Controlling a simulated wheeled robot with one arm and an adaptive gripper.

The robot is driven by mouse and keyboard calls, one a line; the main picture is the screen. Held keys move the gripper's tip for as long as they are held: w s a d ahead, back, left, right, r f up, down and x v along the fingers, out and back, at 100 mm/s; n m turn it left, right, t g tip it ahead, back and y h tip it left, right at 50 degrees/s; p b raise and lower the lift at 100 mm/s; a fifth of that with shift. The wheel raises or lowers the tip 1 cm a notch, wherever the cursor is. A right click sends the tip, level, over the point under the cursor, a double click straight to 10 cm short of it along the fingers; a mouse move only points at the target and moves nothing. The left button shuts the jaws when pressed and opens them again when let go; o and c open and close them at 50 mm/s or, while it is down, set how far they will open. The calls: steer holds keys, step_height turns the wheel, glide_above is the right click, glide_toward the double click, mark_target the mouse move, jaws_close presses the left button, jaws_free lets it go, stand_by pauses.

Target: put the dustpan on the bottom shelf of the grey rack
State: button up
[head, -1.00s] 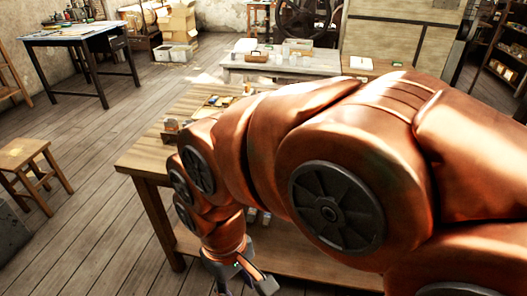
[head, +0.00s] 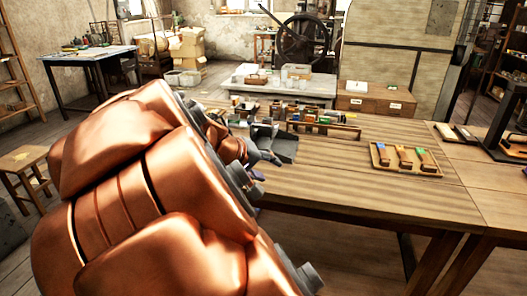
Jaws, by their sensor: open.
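My gripper (head: 266,152) is in the middle of the head view, over the left part of the long wooden workbench (head: 350,192). It is open, small in the picture and partly hidden by my copper-coloured arm. A grey, shallow, pan-like thing (head: 284,150) lies on the bench right beside my gripper and looks like the dustpan. I cannot tell whether the fingers touch it. I cannot make out a grey rack with a bottom shelf in this view.
A wooden tray (head: 405,170) with several coloured-top items lies on the bench to the right. A long box of small items (head: 325,124) stands behind my gripper. A grey table (head: 310,90) and large handwheel (head: 305,40) stand behind. The bench's front middle is clear.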

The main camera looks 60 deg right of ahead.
steer(key=w+d+r+n+h+b, duration=0.1)
steer(key=w+d+r+h+b, duration=0.3)
steer(key=d, duration=0.6)
steer(key=w+d+r+n+h+b, duration=0.1)
steer(key=w+d+h+b, duration=0.25)
steer(key=w+d, duration=0.45)
steer(key=w+d+f+n+t+h+b, duration=0.1)
steer(key=w+d+f+n+t+h, duration=0.15)
steer(key=w+d+f, duration=0.2)
steer(key=n+t+y+b, duration=0.2)
steer(key=n+t+b, duration=0.1)
steer(key=n+t, duration=0.15)
glide_toward(268, 129)
steer(key=shift+w+d+r+n+g, duration=0.2)
steer(key=shift+w+d+n+g, duration=0.2)
steer(key=shift+d, duration=0.15)
steer(key=shift+p+x, duration=0.4)
steer(key=shift+x, duration=0.35)
steer(key=shift+w+d, duration=0.25)
steer(key=shift+d, duration=0.45)
steer(key=shift+p+x, duration=0.7)
steer(key=shift+x, duration=0.95)
steer(key=shift+w+d, duration=0.15)
steer(key=shift+d, duration=0.45)
